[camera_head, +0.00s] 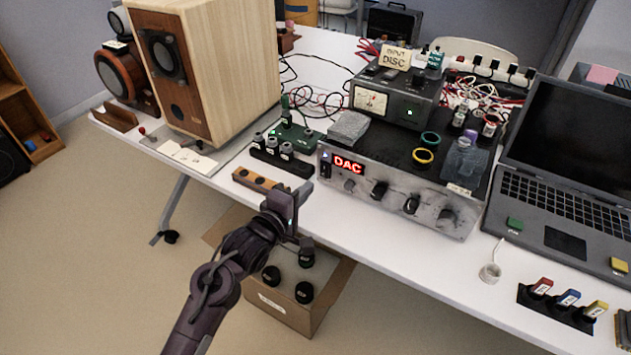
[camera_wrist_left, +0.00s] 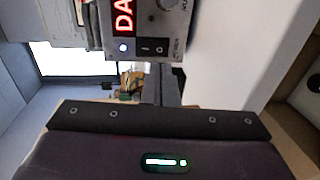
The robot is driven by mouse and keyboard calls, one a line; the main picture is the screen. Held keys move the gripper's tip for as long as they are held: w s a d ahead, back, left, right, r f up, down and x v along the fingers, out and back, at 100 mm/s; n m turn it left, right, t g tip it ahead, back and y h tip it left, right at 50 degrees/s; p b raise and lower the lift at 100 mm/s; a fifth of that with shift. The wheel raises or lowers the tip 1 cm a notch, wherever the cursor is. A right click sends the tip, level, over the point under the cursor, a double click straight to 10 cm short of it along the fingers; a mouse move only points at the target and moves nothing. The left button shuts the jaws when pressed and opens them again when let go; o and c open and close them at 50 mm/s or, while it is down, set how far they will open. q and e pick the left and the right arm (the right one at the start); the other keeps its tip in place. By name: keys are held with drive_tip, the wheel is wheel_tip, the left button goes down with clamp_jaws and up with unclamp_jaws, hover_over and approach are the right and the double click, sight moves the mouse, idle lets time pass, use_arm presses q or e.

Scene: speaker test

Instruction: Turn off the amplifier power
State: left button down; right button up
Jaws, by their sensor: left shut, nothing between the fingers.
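The amplifier (camera_head: 400,194) is a silver-fronted box on the white table, with a lit red DAC display (camera_head: 348,164) and several dark knobs. Its black rocker switch (camera_head: 325,166) is at the left end of the front panel. My right gripper is not in view.
A wooden speaker (camera_head: 225,70) stands at the left. A cardboard box (camera_head: 325,290) is below the table.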

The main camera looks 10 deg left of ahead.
sight(323, 175)
use_arm(q)
drive_tip(key=shift+x, duration=2.5)
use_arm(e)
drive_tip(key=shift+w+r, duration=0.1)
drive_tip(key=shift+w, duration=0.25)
use_arm(q)
drive_tip(key=shift+f, duration=0.1)
drive_tip(key=shift+w+d+f+b, duration=0.1)
drive_tip(key=shift+w+b, duration=0.05)
drive_tip(key=shift+b, duration=0.35)
drive_tip(key=shift+t+b, duration=0.3)
drive_tip(key=shift+t, duration=0.1)
drive_tip(key=p, duration=0.2)
drive_tip(key=shift+h+p, duration=0.3)
drive_tip(key=shift+p, duration=0.05)
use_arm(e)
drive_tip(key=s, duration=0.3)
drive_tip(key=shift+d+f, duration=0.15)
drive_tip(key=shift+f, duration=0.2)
